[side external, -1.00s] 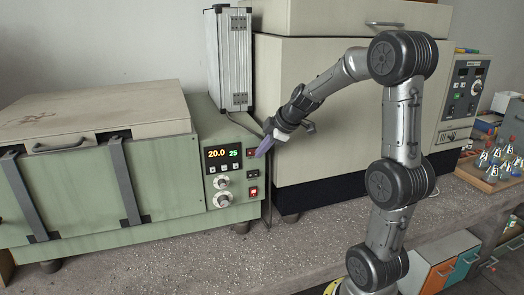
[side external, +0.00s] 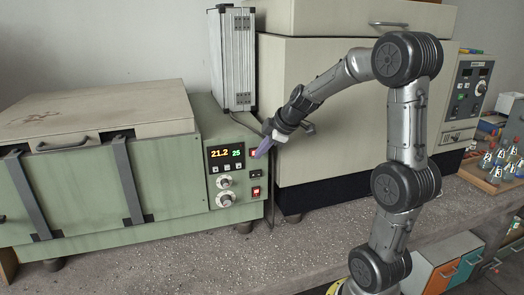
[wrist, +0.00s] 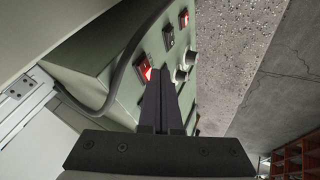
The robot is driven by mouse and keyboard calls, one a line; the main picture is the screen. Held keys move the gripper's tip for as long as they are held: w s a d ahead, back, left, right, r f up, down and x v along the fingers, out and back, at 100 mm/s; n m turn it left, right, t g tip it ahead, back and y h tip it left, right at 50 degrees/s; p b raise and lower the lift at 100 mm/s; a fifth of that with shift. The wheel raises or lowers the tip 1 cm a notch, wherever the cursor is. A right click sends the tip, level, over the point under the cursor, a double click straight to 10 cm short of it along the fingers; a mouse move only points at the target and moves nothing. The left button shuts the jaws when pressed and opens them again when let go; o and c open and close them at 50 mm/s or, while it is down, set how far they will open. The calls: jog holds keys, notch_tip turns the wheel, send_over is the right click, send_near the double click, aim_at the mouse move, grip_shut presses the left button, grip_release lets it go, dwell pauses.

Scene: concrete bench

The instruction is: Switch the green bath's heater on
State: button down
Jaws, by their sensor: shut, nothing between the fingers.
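The green bath (side external: 95,185) stands at the left with its lid down. Its panel display (side external: 227,155) reads 21.2 in orange and 25 in green. The upper red switch (side external: 254,152) is partly hidden by my fingertips; in the wrist view this switch (wrist: 145,69) glows red right beside them. Below it in the side view are a dark switch or socket (side external: 256,174) and a lower red switch (side external: 255,192). My gripper (side external: 259,155) is shut and empty, its tips at the upper switch. I cannot tell whether they touch it.
Two knobs (side external: 224,190) sit left of the lower switches. A silver-edged case (side external: 232,60) stands behind the panel, with a dark cable beside it. A large beige cabinet (side external: 330,110) stands behind my arm. The bench front (side external: 200,262) is clear.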

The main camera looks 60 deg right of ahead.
jog(key=shift+s, duration=0.1)
jog(key=s+f+v, duration=0.1)
jog(key=s+v, duration=0.1)
jog(key=v, duration=1)
jog(key=shift+a+f, duration=0.3)
jog(key=shift+a, duration=0.1)
